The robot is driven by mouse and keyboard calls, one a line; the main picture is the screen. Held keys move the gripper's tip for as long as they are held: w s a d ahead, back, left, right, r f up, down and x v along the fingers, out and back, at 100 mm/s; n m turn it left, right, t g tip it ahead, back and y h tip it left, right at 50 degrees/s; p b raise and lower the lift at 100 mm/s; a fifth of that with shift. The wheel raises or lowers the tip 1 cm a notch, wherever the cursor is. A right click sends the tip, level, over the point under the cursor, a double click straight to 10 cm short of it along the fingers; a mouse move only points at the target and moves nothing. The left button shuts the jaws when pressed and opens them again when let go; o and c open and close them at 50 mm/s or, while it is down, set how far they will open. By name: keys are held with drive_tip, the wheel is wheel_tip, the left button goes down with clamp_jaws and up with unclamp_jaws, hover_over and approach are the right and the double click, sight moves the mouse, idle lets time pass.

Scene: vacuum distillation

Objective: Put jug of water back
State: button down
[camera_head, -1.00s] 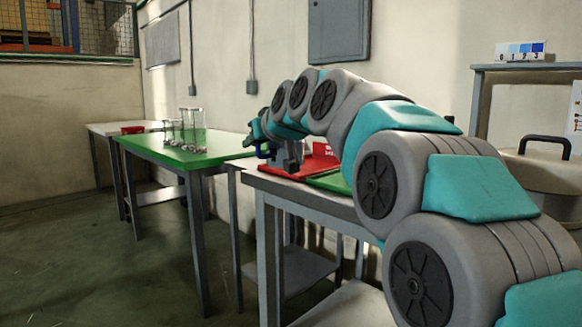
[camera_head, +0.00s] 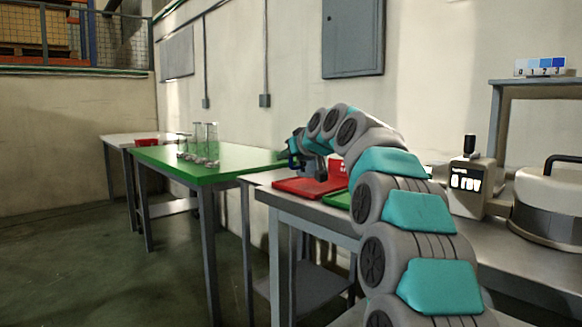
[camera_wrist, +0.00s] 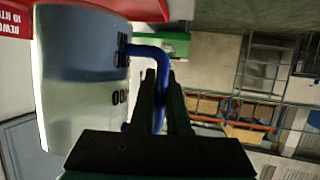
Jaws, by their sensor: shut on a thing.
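The jug of water (camera_wrist: 80,85) fills the left of the wrist view, a pale, clear-walled vessel with dark marks and a blue handle (camera_wrist: 150,52). My gripper (camera_wrist: 162,85) is shut on the blue handle. In the head view, my gripper (camera_head: 308,168) is over the red mat (camera_head: 308,188) on the near bench, and the blue handle (camera_head: 292,161) shows at its left. The jug's body is hard to make out there. I cannot tell whether the jug touches anything below.
A green table (camera_head: 220,168) with several glass vessels (camera_head: 205,135) stands to the left, and a white table with a red item is beyond. A green mat (camera_head: 338,199) lies beside the red one. A display device (camera_head: 470,185) and lidded pot (camera_head: 550,200) stand on the right.

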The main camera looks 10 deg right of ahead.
drive_tip(key=w, duration=0.1)
drive_tip(key=w+d, duration=0.1)
drive_tip(key=shift+w+d+f, duration=0.1)
drive_tip(key=shift+w+d, duration=0.1)
drive_tip(key=shift+w, duration=0.2)
drive_tip(key=shift+w, duration=0.1)
drive_tip(key=shift+f, duration=1.8)
drive_tip(key=c, duration=0.9)
unclamp_jaws()
